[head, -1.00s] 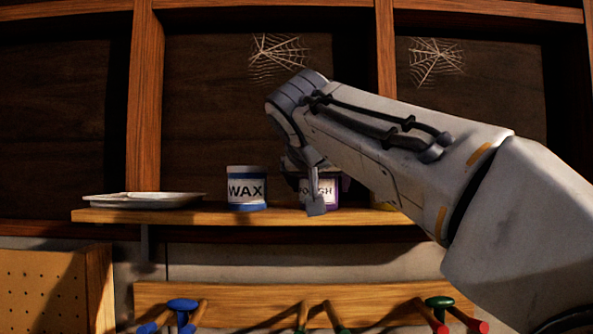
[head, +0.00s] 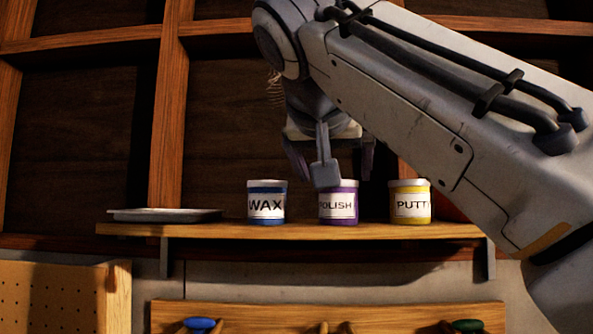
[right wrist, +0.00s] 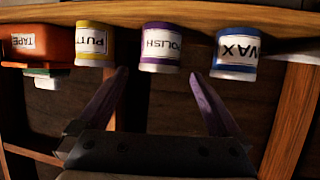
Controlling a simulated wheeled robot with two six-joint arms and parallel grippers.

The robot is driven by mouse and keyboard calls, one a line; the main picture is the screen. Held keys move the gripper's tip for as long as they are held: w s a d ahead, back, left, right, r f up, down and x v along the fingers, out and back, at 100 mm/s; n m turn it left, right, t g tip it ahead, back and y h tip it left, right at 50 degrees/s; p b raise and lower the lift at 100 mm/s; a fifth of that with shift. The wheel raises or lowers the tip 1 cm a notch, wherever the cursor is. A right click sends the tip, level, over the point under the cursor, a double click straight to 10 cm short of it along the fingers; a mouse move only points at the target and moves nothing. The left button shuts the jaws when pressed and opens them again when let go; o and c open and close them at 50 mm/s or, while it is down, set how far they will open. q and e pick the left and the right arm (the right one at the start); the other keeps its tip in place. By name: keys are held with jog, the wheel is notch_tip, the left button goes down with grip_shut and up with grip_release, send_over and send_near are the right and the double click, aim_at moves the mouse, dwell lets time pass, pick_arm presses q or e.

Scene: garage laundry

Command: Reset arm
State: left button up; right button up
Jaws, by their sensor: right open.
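My right gripper (head: 328,170) is open and empty, in front of and a little above the purple polish can (head: 340,203) on the wooden shelf (head: 290,230). In the right wrist view the gripper's two fingers (right wrist: 160,105) stand apart, with the polish can (right wrist: 161,48) beyond them and between their lines. The picture there is upside down. My right arm comes in from the right of the head view. My left gripper does not show.
A blue wax can (head: 267,203) stands left of the polish, a yellow putty can (head: 410,203) right of it. A flat tray (head: 165,215) lies at the shelf's left end. An orange tape box (right wrist: 38,45) shows in the right wrist view. Pegs (head: 200,325) stick out below.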

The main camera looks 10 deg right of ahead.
aim_at(339, 197)
jog(key=p+x, duration=0.3)
jog(key=x, duration=0.9)
jog(key=shift+w+r, duration=0.15)
jog(key=shift+r, duration=0.35)
jog(key=shift+f, duration=0.1)
